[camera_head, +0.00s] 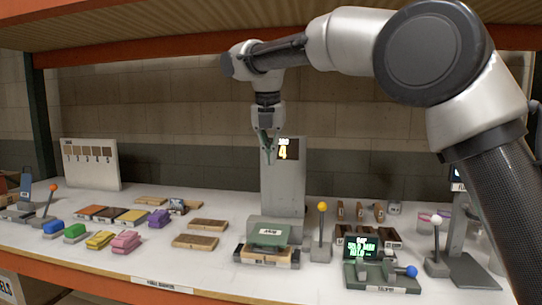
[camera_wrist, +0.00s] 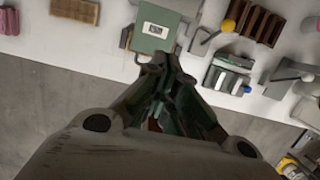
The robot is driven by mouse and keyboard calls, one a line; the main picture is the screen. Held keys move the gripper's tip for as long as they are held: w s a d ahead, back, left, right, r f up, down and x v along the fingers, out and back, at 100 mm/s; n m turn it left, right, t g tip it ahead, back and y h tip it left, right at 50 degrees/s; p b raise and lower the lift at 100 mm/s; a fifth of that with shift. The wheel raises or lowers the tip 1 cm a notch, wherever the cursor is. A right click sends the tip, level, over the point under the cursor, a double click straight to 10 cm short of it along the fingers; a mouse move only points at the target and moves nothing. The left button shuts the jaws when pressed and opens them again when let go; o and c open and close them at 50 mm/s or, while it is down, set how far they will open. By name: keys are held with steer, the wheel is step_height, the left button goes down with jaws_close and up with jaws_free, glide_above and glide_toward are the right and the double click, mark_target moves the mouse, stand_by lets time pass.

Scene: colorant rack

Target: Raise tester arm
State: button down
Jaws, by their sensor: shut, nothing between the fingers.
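My gripper (camera_head: 268,158) is shut and empty, pointing down in front of the grey upright with a display reading 4. In the wrist view its closed fingertips (camera_wrist: 160,62) appear just below the green block (camera_wrist: 155,30). That green block (camera_head: 270,235) sits over a wooden piece at the foot of the upright. To its right a grey lever with a yellow ball (camera_head: 322,207) stands upright; it also shows in the wrist view (camera_wrist: 228,25). Further right is a low green device (camera_head: 380,280) with a lit screen and a blue knob (camera_head: 411,271). I cannot tell which part is the tester arm.
A lever with a white ball (camera_head: 437,219) stands at the right, an orange-ball lever (camera_head: 52,188) at the left. Coloured blocks and wooden pieces (camera_head: 195,242) lie on the left. A shelf beam (camera_head: 120,45) runs overhead. The bench front edge has some bare room.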

steer(key=shift+a, duration=0.1)
steer(key=s+a+f+n+h, duration=0.2)
steer(key=s+a+f, duration=0.25)
steer(key=s, duration=0.25)
steer(key=s+d+f+t, duration=0.1)
steer(key=s+f+t, duration=0.1)
steer(key=f, duration=0.4)
steer(key=s+d+f+m+t, duration=0.1)
steer(key=s+f+t, duration=0.2)
steer(key=f, duration=0.4)
steer(key=s+d+f+m+t+y, duration=0.1)
steer(key=s+f+t, duration=0.2)
steer(key=f, duration=0.4)
steer(key=shift+s+t, duration=0.15)
steer(key=shift+t, duration=0.35)
